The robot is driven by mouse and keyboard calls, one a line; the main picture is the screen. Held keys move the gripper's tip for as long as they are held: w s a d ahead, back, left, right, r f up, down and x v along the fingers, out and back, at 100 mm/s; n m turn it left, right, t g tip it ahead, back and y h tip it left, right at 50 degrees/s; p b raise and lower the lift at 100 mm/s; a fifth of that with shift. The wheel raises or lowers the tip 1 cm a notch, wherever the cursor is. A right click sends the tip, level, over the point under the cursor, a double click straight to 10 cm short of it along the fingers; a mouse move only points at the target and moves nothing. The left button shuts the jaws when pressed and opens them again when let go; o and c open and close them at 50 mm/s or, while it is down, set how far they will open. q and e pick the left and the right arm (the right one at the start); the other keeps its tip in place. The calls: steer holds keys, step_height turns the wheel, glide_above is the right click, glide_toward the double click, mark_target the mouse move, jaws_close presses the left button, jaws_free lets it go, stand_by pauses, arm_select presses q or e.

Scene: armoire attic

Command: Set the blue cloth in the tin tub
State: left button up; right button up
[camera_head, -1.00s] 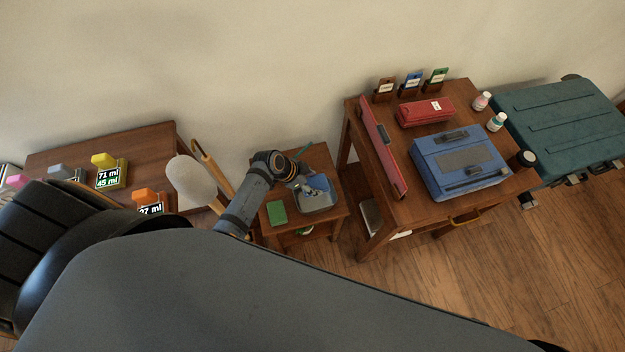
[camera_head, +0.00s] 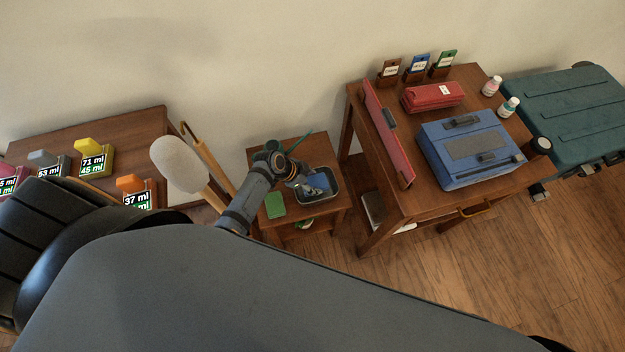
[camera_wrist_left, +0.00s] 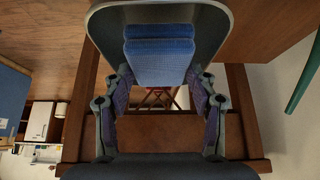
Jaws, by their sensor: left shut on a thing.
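The blue cloth (camera_head: 320,181) is a folded pad, and it is inside the outline of the tin tub (camera_head: 337,194) on the small wooden table. My left gripper (camera_head: 311,188) reaches down over the tub from the left and is shut on the cloth. In the left wrist view the cloth (camera_wrist_left: 160,60) sits between the two fingertips, framed by the tub's grey-green wall (camera_wrist_left: 222,14). I cannot tell whether the cloth touches the tub floor. My right gripper is not in view.
A green block (camera_head: 275,205) lies on the small table (camera_head: 262,160) left of the tub, and a thin green stick (camera_head: 299,142) rises behind it. A taller table with a blue case (camera_head: 465,152) and red folder (camera_head: 388,135) stands close on the right.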

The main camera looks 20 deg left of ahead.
arm_select(q)
steer(key=o, duration=1.2)
steer(key=v, duration=0.7)
steer(key=shift+r, duration=0.25)
steer(key=shift+s+a+f, duration=0.1)
steer(key=shift+s, duration=0.1)
